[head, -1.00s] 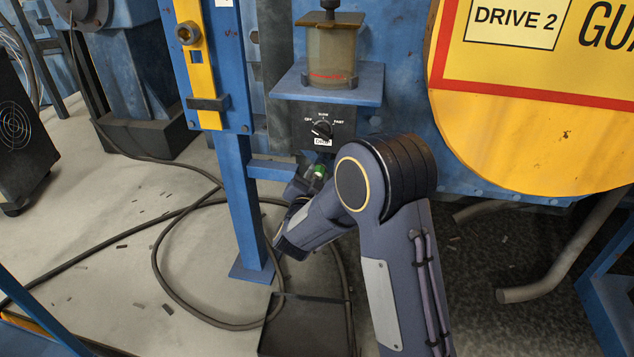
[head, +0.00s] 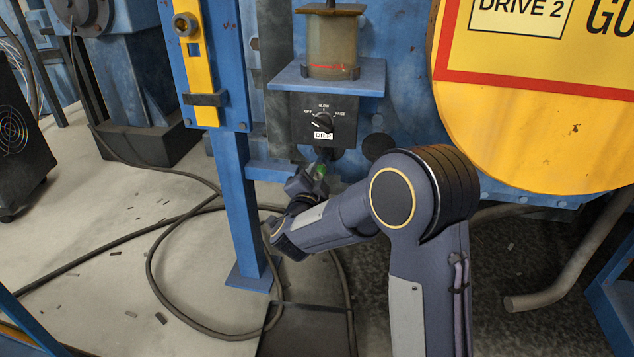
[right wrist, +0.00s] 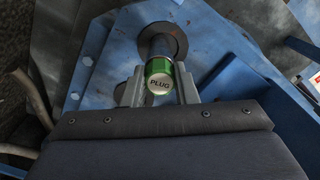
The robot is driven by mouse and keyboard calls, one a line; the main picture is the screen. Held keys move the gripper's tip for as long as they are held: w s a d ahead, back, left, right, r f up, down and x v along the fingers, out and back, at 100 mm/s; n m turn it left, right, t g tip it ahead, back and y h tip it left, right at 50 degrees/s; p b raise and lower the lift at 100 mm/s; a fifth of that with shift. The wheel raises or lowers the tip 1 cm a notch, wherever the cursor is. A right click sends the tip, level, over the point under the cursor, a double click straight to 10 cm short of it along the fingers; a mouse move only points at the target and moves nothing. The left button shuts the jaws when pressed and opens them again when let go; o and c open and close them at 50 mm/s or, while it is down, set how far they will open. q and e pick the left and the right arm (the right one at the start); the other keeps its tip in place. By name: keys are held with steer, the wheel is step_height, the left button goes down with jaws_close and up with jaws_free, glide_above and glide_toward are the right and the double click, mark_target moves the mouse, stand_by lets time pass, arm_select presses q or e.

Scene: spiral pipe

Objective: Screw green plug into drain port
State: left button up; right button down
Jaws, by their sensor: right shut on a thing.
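In the head view the right gripper (head: 310,182) holds the plug (head: 319,171) just below the drip box, partly hidden by the fingers. My left gripper is out of view.
The drip box (head: 323,122) with its knob hangs under a blue shelf (head: 330,77) that bears an oil cup (head: 332,45). A blue post (head: 240,200) stands left of my gripper. A black tray (head: 305,330) and a looping cable (head: 150,265) lie on the floor below.

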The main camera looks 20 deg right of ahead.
steer(key=m+b, duration=0.2)
steer(key=m, duration=0.4)
steer(key=m+b, duration=0.2)
steer(key=m, duration=0.5)
steer(key=m+b, duration=0.2)
steer(key=m, duration=0.4)
steer(key=shift+r+m, duration=0.25)
steer(key=shift+m, duration=0.15)
steer(key=c, duration=1.1)
jaws_free()
steer(key=shift+f, duration=0.1)
